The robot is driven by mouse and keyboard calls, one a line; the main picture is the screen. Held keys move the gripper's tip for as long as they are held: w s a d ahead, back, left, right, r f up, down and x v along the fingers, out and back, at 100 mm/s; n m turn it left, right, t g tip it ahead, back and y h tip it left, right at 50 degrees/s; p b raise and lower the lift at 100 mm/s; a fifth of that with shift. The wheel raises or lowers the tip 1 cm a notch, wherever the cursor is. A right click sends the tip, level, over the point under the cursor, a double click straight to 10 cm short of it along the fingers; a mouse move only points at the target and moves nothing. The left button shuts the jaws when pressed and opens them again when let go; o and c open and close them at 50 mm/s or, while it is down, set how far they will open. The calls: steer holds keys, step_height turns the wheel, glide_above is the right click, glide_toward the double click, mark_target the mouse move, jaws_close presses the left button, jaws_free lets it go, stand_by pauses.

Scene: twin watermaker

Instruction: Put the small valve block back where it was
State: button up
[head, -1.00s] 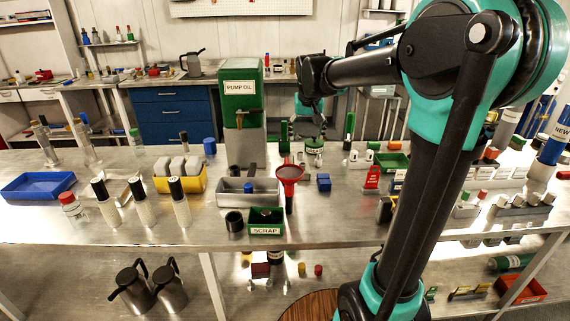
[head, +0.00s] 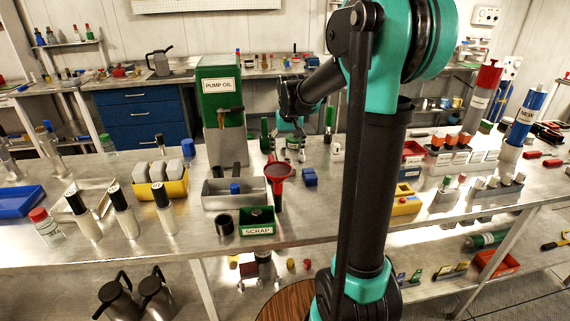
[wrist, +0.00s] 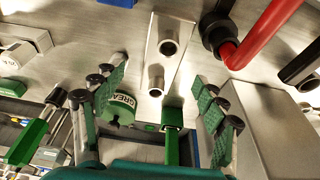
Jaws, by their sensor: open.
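My gripper (head: 292,140) is beyond the red funnel in the head view, low over the bench and partly hidden by its own links. In the wrist view its green-padded fingers (wrist: 160,82) are spread apart with nothing held between them. A shiny metal block or plate with two round ports (wrist: 166,62) lies ahead between the fingertips. I cannot tell for sure whether it is the small valve block.
The red funnel (head: 278,172), the PUMP OIL dispenser (head: 221,110), a grey tray (head: 220,200) and a blue block (head: 309,177) stand near my gripper. A green SCRAP bin (head: 257,229) is at the front edge.

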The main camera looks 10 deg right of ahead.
steer(key=shift+x, duration=3)
steer(key=shift+a, duration=0.15)
jaws_close()
